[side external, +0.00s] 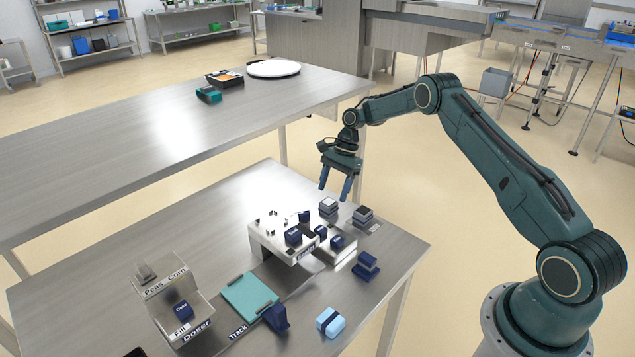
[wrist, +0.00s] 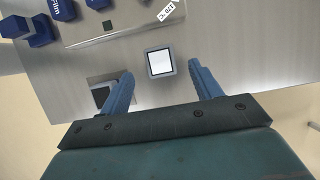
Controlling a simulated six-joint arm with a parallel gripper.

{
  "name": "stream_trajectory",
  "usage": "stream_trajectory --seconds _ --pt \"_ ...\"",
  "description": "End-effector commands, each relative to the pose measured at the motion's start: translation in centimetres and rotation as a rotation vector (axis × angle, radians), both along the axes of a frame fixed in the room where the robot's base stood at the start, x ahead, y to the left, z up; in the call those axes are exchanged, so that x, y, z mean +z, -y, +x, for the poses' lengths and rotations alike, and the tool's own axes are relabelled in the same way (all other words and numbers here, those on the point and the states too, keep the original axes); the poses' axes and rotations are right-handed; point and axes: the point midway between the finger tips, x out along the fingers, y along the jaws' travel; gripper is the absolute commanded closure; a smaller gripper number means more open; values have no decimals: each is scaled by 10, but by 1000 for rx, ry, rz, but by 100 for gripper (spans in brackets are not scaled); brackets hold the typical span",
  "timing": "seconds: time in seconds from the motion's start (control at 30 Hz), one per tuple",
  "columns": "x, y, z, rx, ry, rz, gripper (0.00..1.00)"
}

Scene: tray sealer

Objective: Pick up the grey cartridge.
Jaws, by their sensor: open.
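A small grey block with a pale top (side external: 328,207), which looks like the grey cartridge, stands on the near steel table. In the wrist view its pale top with a grey rim (wrist: 160,62) lies between my fingertips in the picture. A similar block with a dark top (side external: 363,215) stands beside it; in the wrist view this dark-topped block (wrist: 101,94) is partly hidden by my left finger. My gripper (side external: 335,192) is open and empty, pointing down above the blocks and apart from them. Its two blue fingers also show in the wrist view (wrist: 160,72).
A white sealer unit (side external: 268,240) with dark blue blocks stands left of the grey blocks. More blue blocks (side external: 366,266) and a light blue block (side external: 330,321) are nearer the front. A teal tray (side external: 249,297) and a doser (side external: 172,300) stand left. The table's right edge is close.

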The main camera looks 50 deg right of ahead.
Motion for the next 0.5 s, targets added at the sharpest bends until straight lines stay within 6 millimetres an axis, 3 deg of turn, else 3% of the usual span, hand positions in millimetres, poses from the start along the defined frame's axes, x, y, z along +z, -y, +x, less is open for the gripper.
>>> stream_trajectory --seconds 0.3,0.5 --pt "-5 -2 0 0 -1 0 36" --pt "-21 -10 0 2 -4 1 36"
